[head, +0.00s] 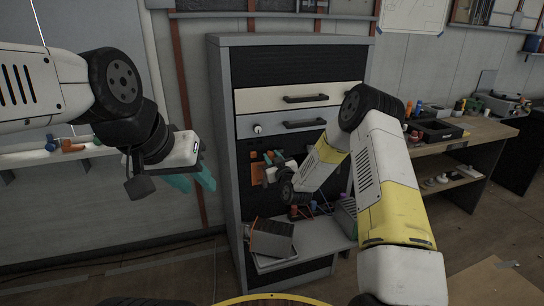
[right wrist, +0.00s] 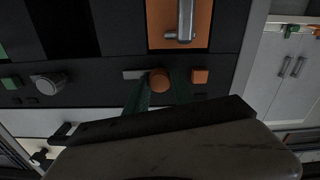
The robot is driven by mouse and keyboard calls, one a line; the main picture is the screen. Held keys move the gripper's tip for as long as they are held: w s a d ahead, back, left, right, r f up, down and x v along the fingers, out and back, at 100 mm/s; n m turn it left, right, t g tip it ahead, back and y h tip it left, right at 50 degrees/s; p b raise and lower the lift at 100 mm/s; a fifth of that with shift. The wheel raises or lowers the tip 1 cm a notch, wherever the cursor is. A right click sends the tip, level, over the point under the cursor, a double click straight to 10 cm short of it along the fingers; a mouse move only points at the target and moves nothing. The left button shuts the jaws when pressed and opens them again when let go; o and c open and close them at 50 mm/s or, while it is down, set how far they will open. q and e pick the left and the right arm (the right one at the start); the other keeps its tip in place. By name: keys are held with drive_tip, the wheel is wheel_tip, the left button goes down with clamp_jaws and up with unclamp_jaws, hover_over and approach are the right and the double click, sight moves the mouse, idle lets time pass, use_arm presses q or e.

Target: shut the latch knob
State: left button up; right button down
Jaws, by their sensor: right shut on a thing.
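An orange round knob (right wrist: 160,80), which I take for the latch knob, sits on the dark panel in the right wrist view, with a short grey bar beside it. My right gripper (right wrist: 153,98) has its green fingers around this knob and is shut on it. In the head view the right gripper (head: 273,157) is at the cabinet's dark panel, where the knob is not clear to see. My left gripper (head: 192,180) is open and empty, in the air left of the cabinet (head: 226,150).
An orange plate with a grey lever (right wrist: 184,25) and a grey round knob (right wrist: 47,82) are near the right gripper. Above the panel are drawers with dark handles (head: 305,98). A dark box (head: 271,238) stands on the lower shelf. A cluttered workbench (head: 480,135) is at right.

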drive_tip(key=m, duration=0.3)
drive_tip(key=shift+d+m, duration=0.15)
drive_tip(key=shift+m, duration=0.25)
drive_tip(key=m, duration=1)
drive_tip(key=shift+f, duration=0.1)
drive_tip(key=shift+m, duration=2)
drive_tip(key=c, duration=1.1)
unclamp_jaws()
